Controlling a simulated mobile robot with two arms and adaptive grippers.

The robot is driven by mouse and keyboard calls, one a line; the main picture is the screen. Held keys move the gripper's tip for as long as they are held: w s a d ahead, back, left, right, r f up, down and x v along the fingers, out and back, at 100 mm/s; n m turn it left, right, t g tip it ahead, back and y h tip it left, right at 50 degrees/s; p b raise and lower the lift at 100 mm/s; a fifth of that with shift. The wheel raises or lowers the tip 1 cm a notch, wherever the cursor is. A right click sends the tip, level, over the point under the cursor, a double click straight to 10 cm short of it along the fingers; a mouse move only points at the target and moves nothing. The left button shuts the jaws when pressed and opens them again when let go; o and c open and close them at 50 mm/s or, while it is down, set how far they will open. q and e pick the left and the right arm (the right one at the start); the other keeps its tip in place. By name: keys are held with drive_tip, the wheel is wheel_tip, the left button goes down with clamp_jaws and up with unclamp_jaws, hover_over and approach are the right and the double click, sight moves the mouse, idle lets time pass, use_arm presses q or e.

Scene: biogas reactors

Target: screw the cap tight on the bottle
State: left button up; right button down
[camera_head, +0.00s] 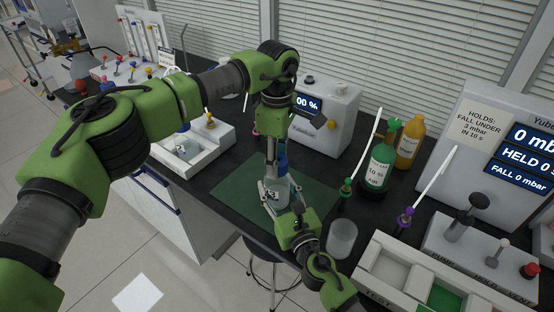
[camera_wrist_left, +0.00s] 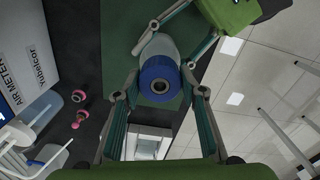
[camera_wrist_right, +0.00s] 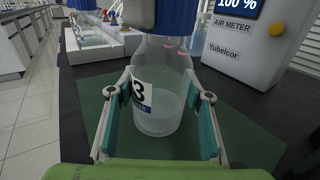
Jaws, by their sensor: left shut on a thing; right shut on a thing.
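The bottle (camera_head: 274,194) is clear with a white label numbered 3 and stands upright on the green mat (camera_head: 232,212). It fills the middle of the right wrist view (camera_wrist_right: 160,105), with some clear liquid inside. The blue cap (camera_wrist_left: 155,76) sits on the bottle's top; how tightly it sits cannot be told. My left gripper (camera_wrist_left: 161,95) comes from above, shut on the cap with a finger on each side. My right gripper (camera_wrist_right: 160,97) is shut around the bottle's body from the front. In the head view, my arms partly hide the cap and bottle.
A green bottle (camera_head: 378,165) and an orange bottle (camera_head: 409,141) stand right of the mat. An empty clear beaker (camera_head: 341,239) stands near the front edge. The air meter (camera_head: 325,115) is behind, a white tray (camera_head: 195,150) left, and a compartment tray (camera_head: 395,275) right.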

use_arm(q)
drive_tip(key=m, duration=0.9)
drive_tip(key=shift+m, duration=0.4)
drive_tip(key=m, duration=0.5)
drive_tip(key=shift+m, duration=0.4)
drive_tip(key=m, duration=0.5)
drive_tip(key=shift+w, duration=0.1)
drive_tip(key=o, duration=1)
